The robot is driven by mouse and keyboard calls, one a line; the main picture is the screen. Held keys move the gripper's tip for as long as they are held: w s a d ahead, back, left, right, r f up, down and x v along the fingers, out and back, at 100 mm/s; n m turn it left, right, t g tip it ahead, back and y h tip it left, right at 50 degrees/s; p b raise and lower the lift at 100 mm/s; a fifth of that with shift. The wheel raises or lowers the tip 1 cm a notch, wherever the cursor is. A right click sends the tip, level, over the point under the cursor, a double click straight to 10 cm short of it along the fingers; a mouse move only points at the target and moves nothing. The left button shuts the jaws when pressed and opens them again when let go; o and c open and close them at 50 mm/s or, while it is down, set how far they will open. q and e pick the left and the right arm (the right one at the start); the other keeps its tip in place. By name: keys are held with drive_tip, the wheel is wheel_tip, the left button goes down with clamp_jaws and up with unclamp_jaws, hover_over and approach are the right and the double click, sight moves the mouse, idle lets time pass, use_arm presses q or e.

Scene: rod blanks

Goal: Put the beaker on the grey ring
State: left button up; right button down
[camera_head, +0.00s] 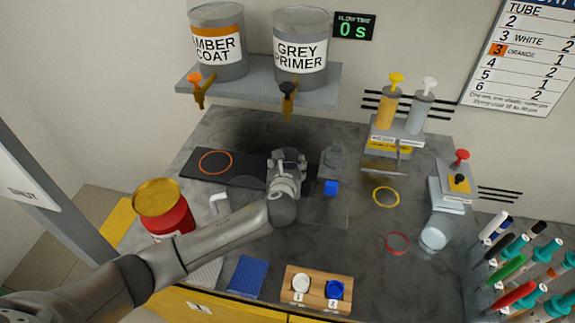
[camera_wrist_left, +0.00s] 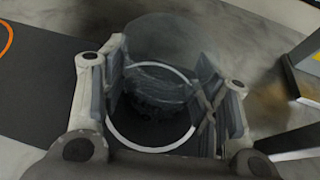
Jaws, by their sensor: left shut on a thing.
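My left gripper (camera_head: 287,165) is over the right part of the dark mat (camera_head: 243,178), below the grey primer tap. In the left wrist view its fingers (camera_wrist_left: 160,95) are shut on a clear beaker (camera_wrist_left: 160,38). A pale grey ring (camera_wrist_left: 150,148) on the dark mat shows between the fingers, seen partly through and around the beaker's base. I cannot tell whether the base touches the mat. In the head view the gripper hides the beaker and this ring. My right gripper is not in view.
An orange ring (camera_head: 215,162) lies left on the mat. The grey primer can (camera_head: 301,35) and its tap (camera_head: 288,98) are above. A red can (camera_head: 163,208) stands left, and another clear vessel (camera_head: 435,232) stands right by a red ring (camera_head: 397,243).

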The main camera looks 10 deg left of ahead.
use_arm(q)
drive_tip(key=o, duration=0.7)
drive_tip(key=shift+f, duration=0.1)
drive_tip(key=shift+c, duration=0.2)
drive_tip(key=shift+r, duration=0.2)
drive_tip(key=shift+v, duration=3.75)
drive_tip(key=shift+f, duration=0.1)
